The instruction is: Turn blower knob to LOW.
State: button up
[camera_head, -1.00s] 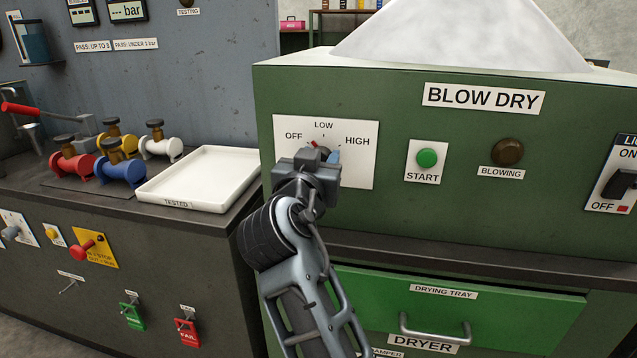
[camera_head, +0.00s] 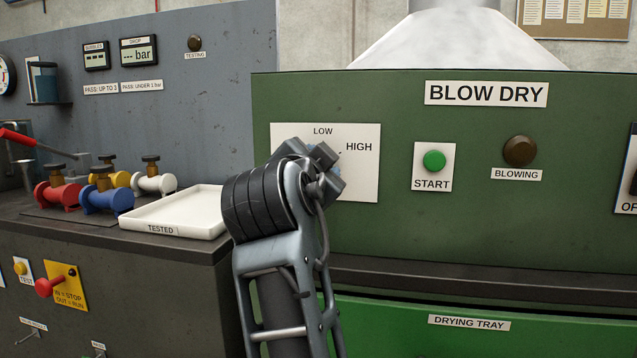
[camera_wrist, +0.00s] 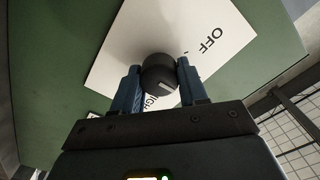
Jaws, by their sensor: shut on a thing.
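The blower knob (camera_wrist: 158,76) is a round dark knob with a short pale mark, on a white label plate (camera_head: 360,185) on the green blow-dry machine. In the wrist view my gripper (camera_wrist: 157,68) is shut on the knob, with one blue finger on each side of it. In the wrist view OFF (camera_wrist: 210,40) is at upper right and HIGH is partly covered. I cannot tell which label the mark points to.
To the right of the plate are a green START button (camera_head: 434,160) and a dark BLOWING lamp (camera_head: 519,151). A white TESTED tray (camera_head: 175,222) and several coloured valves stand on the left counter. The green drying tray front (camera_head: 420,340) is below.

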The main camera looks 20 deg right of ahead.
jog(key=shift+d+r+m, duration=0.1)
jog(key=shift+r+m, duration=0.05)
jog(key=shift+m, duration=0.15)
jog(key=o, duration=1)
jog(key=shift+o, duration=0.2)
jog(key=v, duration=0.8)
